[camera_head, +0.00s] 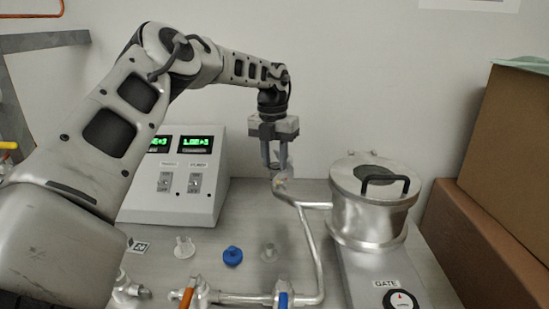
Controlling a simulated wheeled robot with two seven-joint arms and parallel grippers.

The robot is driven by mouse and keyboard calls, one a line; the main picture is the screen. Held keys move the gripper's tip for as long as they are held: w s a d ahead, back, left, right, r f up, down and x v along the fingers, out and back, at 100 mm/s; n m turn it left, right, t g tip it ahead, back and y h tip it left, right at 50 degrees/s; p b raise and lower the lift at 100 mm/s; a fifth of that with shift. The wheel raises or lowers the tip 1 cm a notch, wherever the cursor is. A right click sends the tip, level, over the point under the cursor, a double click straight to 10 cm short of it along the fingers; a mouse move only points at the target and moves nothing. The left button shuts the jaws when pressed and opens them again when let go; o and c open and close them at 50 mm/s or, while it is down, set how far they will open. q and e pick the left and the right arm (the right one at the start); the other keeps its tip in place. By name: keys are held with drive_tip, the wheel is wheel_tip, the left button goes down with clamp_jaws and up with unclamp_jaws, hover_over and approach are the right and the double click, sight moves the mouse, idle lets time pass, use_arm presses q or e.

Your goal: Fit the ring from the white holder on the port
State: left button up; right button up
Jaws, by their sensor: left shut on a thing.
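My left gripper (277,166) points straight down and is shut on a small ring, which is mostly hidden between the fingertips. It is right at the upturned open end of the steel pipe, the port (284,190). I cannot tell whether the ring touches the port or hovers just above it. The white holder (184,247) stands on the table at the lower left of the pipe, with no ring clearly visible on it. My right gripper is not in view.
The steel chamber (372,205) with a black handle is right of the port. A display box (180,190) stands at the left. Valves (283,299) line the front; cardboard boxes (500,160) fill the right.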

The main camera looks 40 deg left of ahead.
use_arm(q)
drive_tip(key=shift+f, duration=0.2)
drive_tip(key=o, duration=1)
drive_tip(key=shift+s, duration=0.1)
drive_tip(key=shift+d, duration=0.1)
drive_tip(key=shift+r, duration=0.35)
wheel_tip(320, 180, up, 15)
drive_tip(key=a+p, duration=0.1)
drive_tip(key=p, duration=0.1)
drive_tip(key=shift+r, duration=0.15)
